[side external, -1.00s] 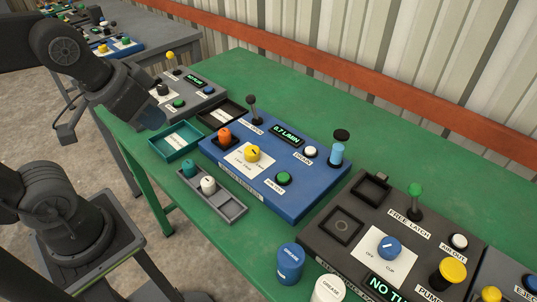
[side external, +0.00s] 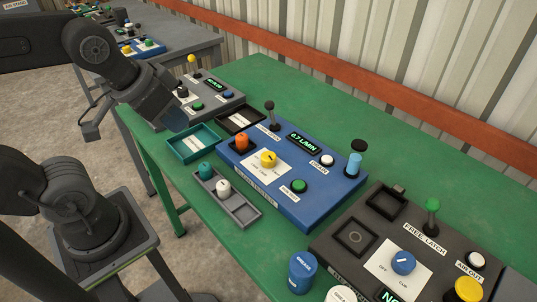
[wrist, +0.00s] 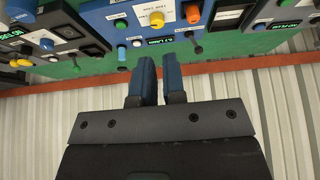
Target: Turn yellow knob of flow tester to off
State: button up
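The yellow knob (side external: 268,159) sits on a white plate on the blue flow tester (side external: 316,193). Its dark pointer mark is small, and I cannot read which label it faces. The tester's display (side external: 303,142) reads 0.7 L/MIN. In the wrist view the yellow knob (wrist: 157,19) is near the top edge, beyond the fingertips. My gripper (wrist: 160,62) has its two blue fingers close together with a narrow gap, nothing between them. In the side view its dark end is up to the left of the tester, apart from the knob.
The tester also carries an orange knob (side external: 242,141), a black lever (side external: 270,110), a green button (side external: 299,186) and a light-blue cylinder (side external: 355,160). A grey tray (side external: 240,211) and teal tray (side external: 194,143) lie beside it. Grey and dark panels flank it. Green table behind is clear.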

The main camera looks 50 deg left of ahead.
aim_at(268, 155)
jog(key=o, duration=0.8)
jog(key=w+n+g, duration=0.1)
jog(key=w+n, duration=0.1)
jog(key=w, duration=0.1)
jog(key=w+n+g, duration=0.1)
jog(key=w+n, duration=0.1)
jog(key=w, duration=0.1)
jog(key=w+n, duration=0.2)
jog(key=w, duration=0.2)
jog(key=shift+d+r+n+g, duration=0.1)
jog(key=shift+d+n+g, duration=0.3)
jog(key=shift+c, duration=0.2)
jog(key=shift+o, duration=1.4)
jog(key=w+f+n+g, duration=0.1)
jog(key=w+f+n, duration=0.1)
jog(key=w+n, duration=0.1)
jog(key=w+d+f+n+g, duration=0.1)
jog(key=w+f+n, duration=0.2)
jog(key=w, duration=0.3)
jog(key=shift+w+f+n+g, duration=0.2)
jog(key=shift+w+n+g, duration=0.1)
jog(key=shift+n, duration=0.1)
jog(key=f, duration=1.4)
jog(key=shift+w+d+f, duration=0.1)
jog(key=shift+w+f, duration=0.1)
jog(key=c, duration=0.9)
